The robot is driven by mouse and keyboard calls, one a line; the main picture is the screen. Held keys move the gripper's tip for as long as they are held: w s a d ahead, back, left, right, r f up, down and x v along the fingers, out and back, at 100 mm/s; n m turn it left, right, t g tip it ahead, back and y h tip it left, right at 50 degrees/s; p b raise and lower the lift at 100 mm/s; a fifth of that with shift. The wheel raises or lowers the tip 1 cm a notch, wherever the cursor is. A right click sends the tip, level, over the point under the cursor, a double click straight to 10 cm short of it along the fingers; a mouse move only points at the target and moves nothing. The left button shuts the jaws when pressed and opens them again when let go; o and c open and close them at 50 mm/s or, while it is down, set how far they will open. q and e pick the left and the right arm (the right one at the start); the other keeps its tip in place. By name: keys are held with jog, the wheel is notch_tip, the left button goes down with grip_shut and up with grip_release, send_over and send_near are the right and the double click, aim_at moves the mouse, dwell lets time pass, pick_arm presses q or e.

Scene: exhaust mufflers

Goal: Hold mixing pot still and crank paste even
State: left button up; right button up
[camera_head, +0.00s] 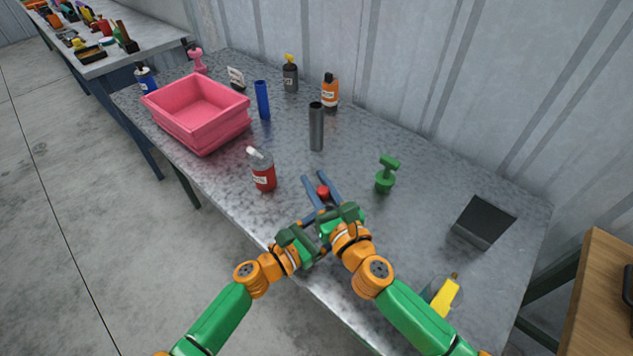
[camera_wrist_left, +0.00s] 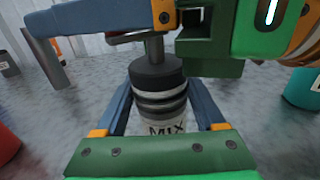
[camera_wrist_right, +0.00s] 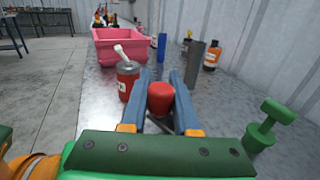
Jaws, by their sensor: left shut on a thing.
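The mixing pot (camera_wrist_left: 160,95) is a dark cylinder with a dark ribbed lid, pale bands and a "MIX" label. It stands upright between the fingers of my left gripper (camera_wrist_left: 158,105), which is shut on it. In the head view the grippers hide most of the pot. A thin crank shaft (camera_wrist_left: 154,48) rises from its lid. The red crank knob (camera_wrist_right: 160,98) sits between the fingers of my right gripper (camera_wrist_right: 161,95), which close on it from both sides. The knob also shows in the head view (camera_head: 323,191). The paste is hidden.
A red bottle (camera_head: 264,171), a grey tube (camera_head: 316,127) and a green handled stamp-like piece (camera_head: 386,174) stand near the grippers. A pink bin (camera_head: 198,140) is at left. A dark box (camera_head: 483,222) and a yellow-topped bottle (camera_head: 445,295) are at right.

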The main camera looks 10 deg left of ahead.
grip_shut()
jog(key=shift+w+d+m+t+h, duration=0.2)
jog(key=shift+m+t+h, duration=0.1)
jog(key=shift+m+h, duration=0.35)
jog(key=shift+w+d+m+t+h, duration=0.15)
jog(key=shift+m+t+h, duration=0.2)
jog(key=shift+h, duration=0.55)
jog(key=shift+w+d+m+t+h, duration=0.15)
jog(key=shift+w+m+t+h, duration=0.1)
jog(key=shift+m+h, duration=0.45)
jog(key=shift+s, duration=0.1)
jog(key=o, duration=0.6)
grip_release()
jog(key=shift+o, duration=0.2)
jog(key=v, duration=1.2)
